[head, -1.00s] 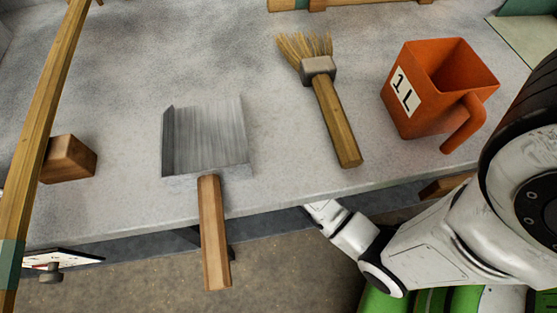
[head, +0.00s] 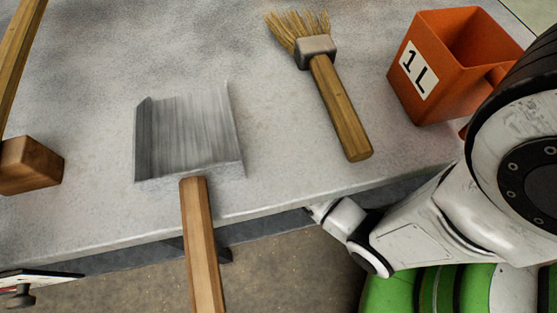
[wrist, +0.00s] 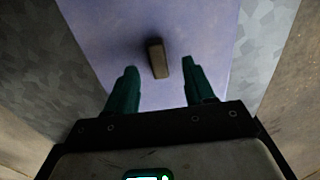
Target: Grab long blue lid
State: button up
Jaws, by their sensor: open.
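The long blue lid (wrist: 185,20) shows in the wrist view as a pale blue-violet panel running away from my gripper. A short brown handle (wrist: 158,58) stands on it. My gripper (wrist: 160,70) has two dark green fingers, open, one on each side of the handle, with gaps between. Whether the fingertips are level with the handle in depth I cannot tell. The lid and my gripper's fingers are not visible in the head view.
Grey metal (wrist: 270,45) flanks the lid in the wrist view. In the head view, a grey table (head: 290,185) holds a metal scoop (head: 190,135) with its handle past the edge, a brush (head: 340,105), an orange measuring cup (head: 440,95) and a wooden block (head: 30,165).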

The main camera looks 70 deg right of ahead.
notch_tip(320, 180, down, 3)
jog(key=shift+d+f+b, duration=0.1)
jog(key=shift+b, duration=0.6)
jog(key=shift+s, duration=0.1)
jog(key=shift+c, duration=0.5)
grip_shut()
